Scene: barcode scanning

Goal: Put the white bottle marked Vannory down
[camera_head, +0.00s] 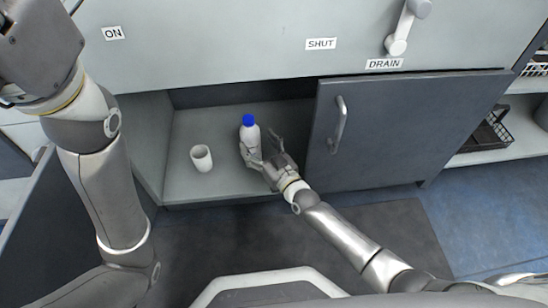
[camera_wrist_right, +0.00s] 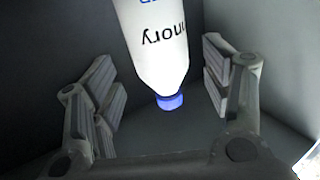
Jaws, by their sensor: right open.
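The white bottle with a blue cap (camera_head: 249,132) stands upright on the cabinet shelf in the head view. In the right wrist view the bottle (camera_wrist_right: 155,45) appears upside down, with the letters "nory" showing on it. My right gripper (camera_head: 262,150) is open, with its fingers on either side of the bottle. In the right wrist view gaps show between the bottle and both finger pads. My left arm comes in from the left; its hand is at the top left, and its fingers are out of the picture.
A white cup (camera_head: 202,158) stands on the shelf (camera_head: 185,187) to the left of the bottle. A grey cabinet door (camera_head: 400,125) with a handle is just right of my right gripper. A dark basket (camera_head: 487,137) sits on a shelf farther right.

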